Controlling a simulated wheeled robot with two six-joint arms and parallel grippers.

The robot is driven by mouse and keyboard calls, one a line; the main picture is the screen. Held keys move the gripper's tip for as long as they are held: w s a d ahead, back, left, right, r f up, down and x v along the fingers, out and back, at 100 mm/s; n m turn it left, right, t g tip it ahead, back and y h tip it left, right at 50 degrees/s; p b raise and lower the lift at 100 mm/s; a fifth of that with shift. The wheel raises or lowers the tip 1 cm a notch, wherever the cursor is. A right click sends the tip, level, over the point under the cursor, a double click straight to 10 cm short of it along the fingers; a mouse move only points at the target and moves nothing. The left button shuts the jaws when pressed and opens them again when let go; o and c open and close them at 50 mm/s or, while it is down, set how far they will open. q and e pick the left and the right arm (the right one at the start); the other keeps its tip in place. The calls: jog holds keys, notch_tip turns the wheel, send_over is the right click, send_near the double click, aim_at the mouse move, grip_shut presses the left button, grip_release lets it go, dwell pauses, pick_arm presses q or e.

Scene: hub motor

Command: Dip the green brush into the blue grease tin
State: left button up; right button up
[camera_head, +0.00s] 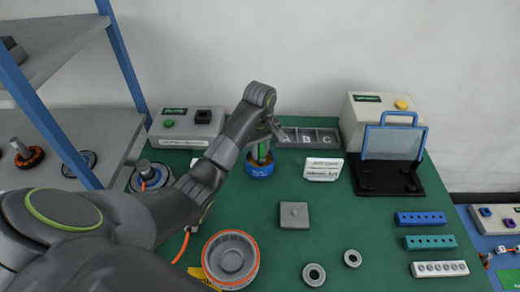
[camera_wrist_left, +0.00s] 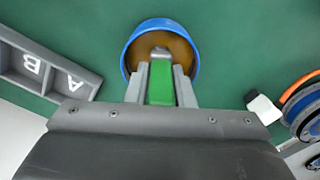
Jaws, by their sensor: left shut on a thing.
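The blue grease tin (camera_head: 260,170) stands on the green table near the back, and its open top with brown grease shows in the left wrist view (camera_wrist_left: 185,48). My left gripper (camera_head: 264,140) is directly above the tin, shut on the green brush (camera_wrist_left: 160,82). The brush points down at the tin, and its pale tip lies within the rim as seen from the wrist. I cannot tell how deep the tip is. The gripper and forearm hide part of the brush in the head view. My right gripper is not in view.
A grey tray with lettered compartments (camera_head: 309,138) is behind the tin. A white label card (camera_head: 323,169) and a grey block (camera_head: 294,215) are to its right. A black fixture with a clear shield (camera_head: 388,177) stands at the back right. Several bearing strips (camera_head: 430,242) lie at the right.

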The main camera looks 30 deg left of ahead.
pick_arm(q)
jog(key=shift+r+p, duration=4.15)
jog(key=shift+r, duration=0.15)
jog(key=shift+f, duration=0.15)
